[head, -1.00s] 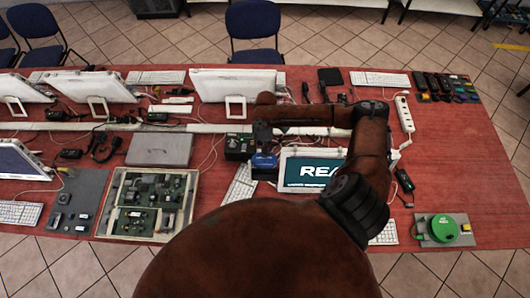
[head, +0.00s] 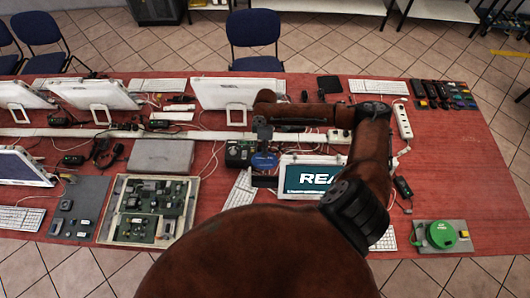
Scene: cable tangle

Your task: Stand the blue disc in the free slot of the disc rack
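The blue disc (head: 264,161) is near the middle of the table, left of the lit screen, with its round face partly toward me. My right gripper (head: 263,146) points down directly above it and appears shut on its upper edge; the fingertips are small and hard to make out. A dark, low bar (head: 264,182) lies just below the disc in the picture. It may be part of the disc rack, but its slots cannot be made out. Whether the disc touches it cannot be told. My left gripper is not in view.
A dark box (head: 238,153) stands close left of the disc. The lit screen (head: 312,177) is close right, and a white keyboard (head: 239,190) lies in front. A green disc (head: 441,234) sits on a grey plate at the right. Bare red table lies at the far right.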

